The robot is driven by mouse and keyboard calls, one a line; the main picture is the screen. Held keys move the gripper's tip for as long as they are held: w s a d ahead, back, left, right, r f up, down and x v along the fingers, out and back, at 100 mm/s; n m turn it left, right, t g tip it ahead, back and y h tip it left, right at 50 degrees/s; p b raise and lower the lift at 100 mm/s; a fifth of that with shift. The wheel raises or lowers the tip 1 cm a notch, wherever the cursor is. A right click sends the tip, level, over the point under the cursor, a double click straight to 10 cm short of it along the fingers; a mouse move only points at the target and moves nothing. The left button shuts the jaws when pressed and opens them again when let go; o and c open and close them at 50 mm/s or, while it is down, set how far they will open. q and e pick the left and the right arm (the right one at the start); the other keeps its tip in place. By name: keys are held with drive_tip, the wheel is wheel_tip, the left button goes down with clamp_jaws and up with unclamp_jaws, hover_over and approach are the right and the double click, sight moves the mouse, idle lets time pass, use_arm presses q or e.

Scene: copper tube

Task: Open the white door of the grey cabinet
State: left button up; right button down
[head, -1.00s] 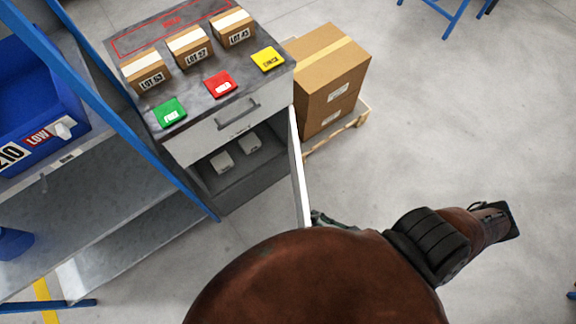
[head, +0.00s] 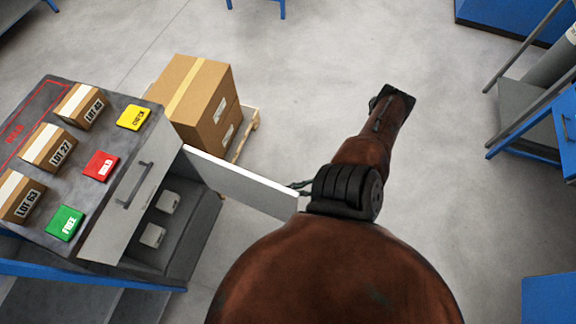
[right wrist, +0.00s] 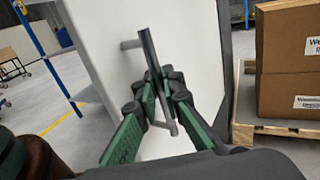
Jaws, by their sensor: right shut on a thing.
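The grey cabinet (head: 205,232) stands at the left in the head view, with a drawer above an open lower compartment. Its white door (head: 242,184) stands swung wide out from the compartment's right side. The door also fills much of the right wrist view (right wrist: 95,35). My right gripper (right wrist: 165,88) is shut on the door's dark bar handle (right wrist: 149,55), on the outer face. In the head view only a bit of this gripper (head: 301,186) shows past the door's free end; my arm hides the rest. My left gripper is not in view.
Two pale boxes (head: 168,202) sit inside the compartment. Small cartons (head: 80,107) and coloured cards (head: 101,165) lie on the cabinet top. Large cartons (head: 198,105) stand on a pallet (head: 244,135) behind the door. Open floor lies beyond my arm.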

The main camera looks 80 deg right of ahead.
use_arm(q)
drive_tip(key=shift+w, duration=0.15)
use_arm(e)
drive_tip(key=shift+s+f, duration=0.1)
drive_tip(key=shift+s, duration=0.15)
drive_tip(key=c, duration=2.3)
unclamp_jaws()
drive_tip(key=shift+c, duration=0.2)
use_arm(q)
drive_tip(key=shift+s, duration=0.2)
use_arm(e)
drive_tip(key=shift+w, duration=0.1)
drive_tip(key=v, duration=1.2)
